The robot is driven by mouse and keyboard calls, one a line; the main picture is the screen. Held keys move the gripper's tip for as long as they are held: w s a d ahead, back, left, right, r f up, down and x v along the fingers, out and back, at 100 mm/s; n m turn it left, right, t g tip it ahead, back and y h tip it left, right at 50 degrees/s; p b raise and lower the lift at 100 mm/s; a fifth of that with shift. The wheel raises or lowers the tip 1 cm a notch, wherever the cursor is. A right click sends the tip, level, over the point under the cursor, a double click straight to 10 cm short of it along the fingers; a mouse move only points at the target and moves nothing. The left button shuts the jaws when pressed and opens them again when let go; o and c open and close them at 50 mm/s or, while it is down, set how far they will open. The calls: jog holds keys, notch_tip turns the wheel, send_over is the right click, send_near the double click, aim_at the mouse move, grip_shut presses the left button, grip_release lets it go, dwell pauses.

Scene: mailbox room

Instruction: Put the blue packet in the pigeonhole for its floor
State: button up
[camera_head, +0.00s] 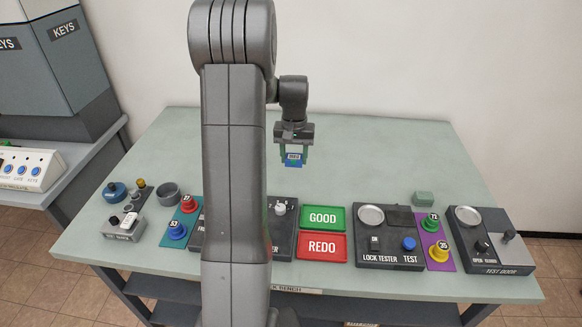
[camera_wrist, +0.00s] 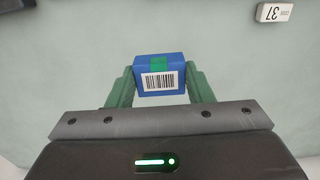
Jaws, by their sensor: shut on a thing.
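The blue packet (camera_head: 294,161) is held in my gripper (camera_head: 294,155) above the middle of the bench. In the wrist view the packet (camera_wrist: 146,65) shows a white barcode label and a green patch on its top edge. The two green fingers of my gripper (camera_wrist: 159,88) press on its left and right sides. No pigeonhole shows in either view.
The pale green bench (camera_head: 370,150) is clear at the back. Along its front stand a green GOOD tray (camera_head: 323,217), a red REDO tray (camera_head: 322,246), a lock tester (camera_head: 392,250) and a test door unit (camera_head: 490,255).

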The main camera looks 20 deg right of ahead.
aim_at(294, 185)
notch_tip(294, 185, down, 8)
jog(key=shift+s+f, duration=0.1)
jog(key=shift+f, duration=0.15)
jog(key=shift+f, duration=0.1)
jog(key=o, duration=0.6)
jog(key=shift+f, duration=0.1)
jog(key=o, duration=0.5)
jog(key=shift+c, duration=0.2)
